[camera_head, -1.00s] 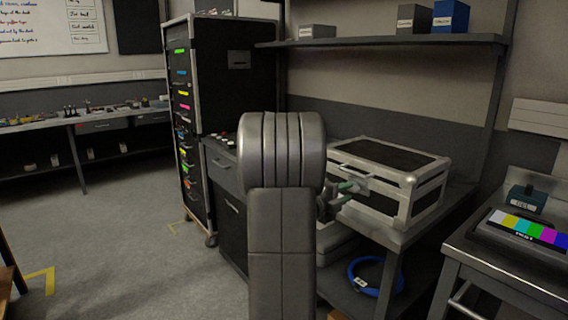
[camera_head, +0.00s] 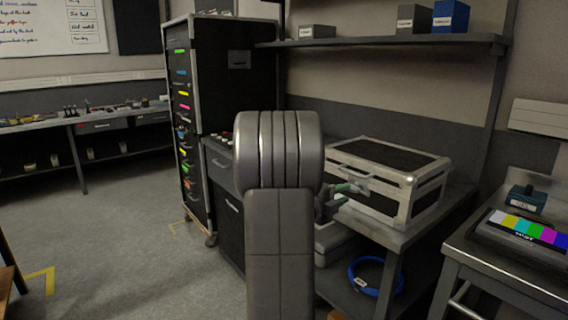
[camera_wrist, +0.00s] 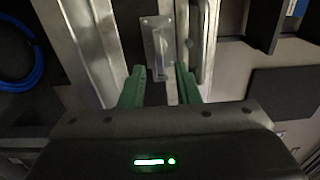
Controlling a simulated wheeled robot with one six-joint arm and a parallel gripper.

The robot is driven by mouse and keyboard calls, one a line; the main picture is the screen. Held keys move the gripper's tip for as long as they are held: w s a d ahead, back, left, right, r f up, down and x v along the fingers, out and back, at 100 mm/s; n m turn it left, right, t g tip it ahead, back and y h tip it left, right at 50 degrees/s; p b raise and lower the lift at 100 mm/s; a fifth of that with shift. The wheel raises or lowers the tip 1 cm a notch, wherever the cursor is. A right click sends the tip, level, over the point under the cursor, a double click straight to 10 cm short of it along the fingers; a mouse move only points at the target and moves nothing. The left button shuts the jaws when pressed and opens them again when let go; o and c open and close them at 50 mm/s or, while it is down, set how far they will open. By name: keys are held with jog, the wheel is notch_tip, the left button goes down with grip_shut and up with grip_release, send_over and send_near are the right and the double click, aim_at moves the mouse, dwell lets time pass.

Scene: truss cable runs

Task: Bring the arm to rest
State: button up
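My grey arm stands in the middle of the head view, and my gripper (camera_head: 348,188) shows only partly behind it, in front of the black flight case. In the wrist view, the two green fingers of my gripper (camera_wrist: 161,78) are apart with nothing held between them. A metal latch plate (camera_wrist: 158,48) of the case lies just beyond the fingertips. I cannot tell whether the fingers touch the case. The flight case (camera_head: 385,162) has silver edges and sits closed on the grey bench.
A blue cable coil (camera_head: 376,276) lies on the bench's lower shelf. A tall black drawer cabinet (camera_head: 226,75) stands at left. A wall shelf (camera_head: 390,42) with boxes runs above the case. A colour-bar monitor (camera_head: 522,232) sits on a right-hand table. Open floor (camera_head: 120,240) lies at left.

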aim_at(351, 190)
jog(key=x, duration=0.5)
jog(key=shift+w+d, duration=0.1)
jog(key=shift+d, duration=0.15)
jog(key=shift+a+r+n+p, duration=0.3)
jog(key=shift+n+p, duration=0.3)
jog(key=shift+p, duration=0.5)
jog(key=shift+f+n+p, duration=0.1)
jog(key=shift+n+p, duration=0.4)
jog(key=shift+p, duration=0.15)
jog(key=shift+f, duration=0.1)
